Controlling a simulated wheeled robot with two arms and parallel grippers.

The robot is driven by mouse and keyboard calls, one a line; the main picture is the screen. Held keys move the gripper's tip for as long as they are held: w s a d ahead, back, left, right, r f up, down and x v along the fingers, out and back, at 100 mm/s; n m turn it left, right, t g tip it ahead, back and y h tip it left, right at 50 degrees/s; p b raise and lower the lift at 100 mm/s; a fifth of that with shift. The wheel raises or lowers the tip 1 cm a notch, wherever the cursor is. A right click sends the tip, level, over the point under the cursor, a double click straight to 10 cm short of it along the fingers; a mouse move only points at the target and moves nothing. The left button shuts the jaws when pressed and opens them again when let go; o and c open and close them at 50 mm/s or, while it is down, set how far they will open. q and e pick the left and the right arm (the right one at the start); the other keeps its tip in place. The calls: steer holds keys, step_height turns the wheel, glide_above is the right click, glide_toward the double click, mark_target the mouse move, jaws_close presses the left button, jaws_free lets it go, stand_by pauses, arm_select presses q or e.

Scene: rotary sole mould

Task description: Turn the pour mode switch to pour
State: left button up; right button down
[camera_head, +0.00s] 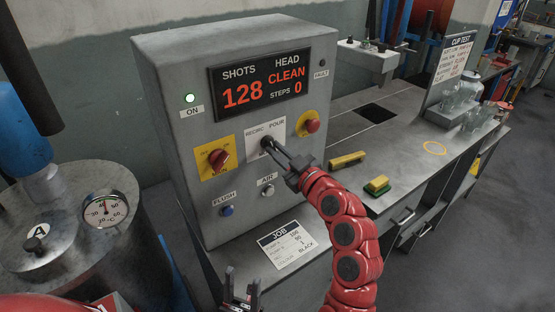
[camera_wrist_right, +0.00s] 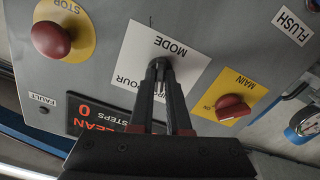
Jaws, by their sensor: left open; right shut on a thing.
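The pour mode switch (camera_head: 265,142) is a small dark knob on a white plate marked RECIRC and POUR, on the front of a grey control box. My right gripper (camera_head: 272,147) reaches it from the lower right and is shut on it. In the right wrist view the fingers (camera_wrist_right: 159,76) close on the switch (camera_wrist_right: 160,64), and the plate reads MODE upside down. The fingers hide most of the knob, so I cannot tell which way it points. My left gripper (camera_head: 242,290) is open and empty at the bottom of the head view, below the box.
Close around the switch are the red main switch (camera_head: 219,159), the red stop button (camera_head: 312,126), and the flush (camera_head: 226,211) and air (camera_head: 267,190) buttons. The display (camera_head: 271,81) reads 128 shots, head CLEAN, steps 0. A job card (camera_head: 287,246) lies below the box.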

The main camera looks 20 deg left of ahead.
steer(key=m+b, duration=0.2)
steer(key=m, duration=0.3)
steer(key=shift+m, duration=0.3)
steer(key=m, duration=0.3)
steer(key=shift+m, duration=2)
steer(key=c, duration=0.9)
jaws_free()
steer(key=shift+s, duration=0.1)
